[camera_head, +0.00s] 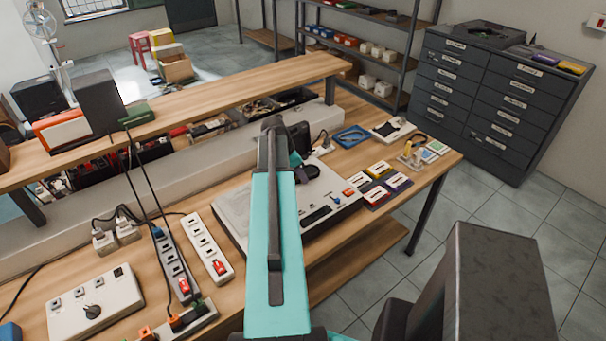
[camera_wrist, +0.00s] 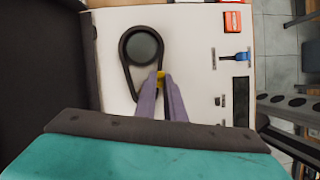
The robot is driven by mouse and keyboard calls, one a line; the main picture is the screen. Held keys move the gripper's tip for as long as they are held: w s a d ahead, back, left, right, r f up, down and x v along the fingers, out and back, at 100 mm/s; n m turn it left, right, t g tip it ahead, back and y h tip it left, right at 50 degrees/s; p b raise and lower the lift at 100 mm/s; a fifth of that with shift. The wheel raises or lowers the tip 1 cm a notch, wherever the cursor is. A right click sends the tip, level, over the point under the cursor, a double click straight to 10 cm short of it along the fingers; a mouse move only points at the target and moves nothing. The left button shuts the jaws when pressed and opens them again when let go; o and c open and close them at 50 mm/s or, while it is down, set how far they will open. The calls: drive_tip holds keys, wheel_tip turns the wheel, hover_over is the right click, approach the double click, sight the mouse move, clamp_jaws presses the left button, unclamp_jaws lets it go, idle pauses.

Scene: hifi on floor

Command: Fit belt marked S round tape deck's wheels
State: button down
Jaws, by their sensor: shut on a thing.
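The tape deck (camera_head: 236,213) is a pale flat unit on the wooden bench, partly hidden behind my teal arm. Its light top panel (camera_wrist: 195,22) fills the middle of the wrist view. A round dark wheel (camera_wrist: 141,47) sits on that panel. A black belt loop (camera_wrist: 123,62) lies around the wheel and tapers down toward my fingertips. My gripper (camera_wrist: 161,80) is shut on the belt at its lower right side, beside a small yellow part. The belt's lower end is partly hidden by my fingers. No S mark is readable.
Right of the wheel the deck has a blue slider (camera_wrist: 235,56), a red button block (camera_wrist: 233,21) and a dark window. Several coloured boxes (camera_head: 378,170) and a blue tray (camera_head: 352,136) lie on the bench. Power strips (camera_head: 207,247) and a control box (camera_head: 95,303) are at left.

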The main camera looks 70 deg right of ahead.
idle(0.3)
drive_tip(key=c, duration=1.8)
unclamp_jaws()
drive_tip(key=shift+o, duration=0.2)
drive_tip(key=shift+w+r, duration=0.1)
drive_tip(key=shift+b+v, duration=0.55)
drive_tip(key=shift+v, duration=0.75)
drive_tip(key=b+v, duration=0.3)
drive_tip(key=v, duration=0.8)
drive_tip(key=shift+r+p, duration=2.9)
drive_tip(key=shift+r, duration=0.05)
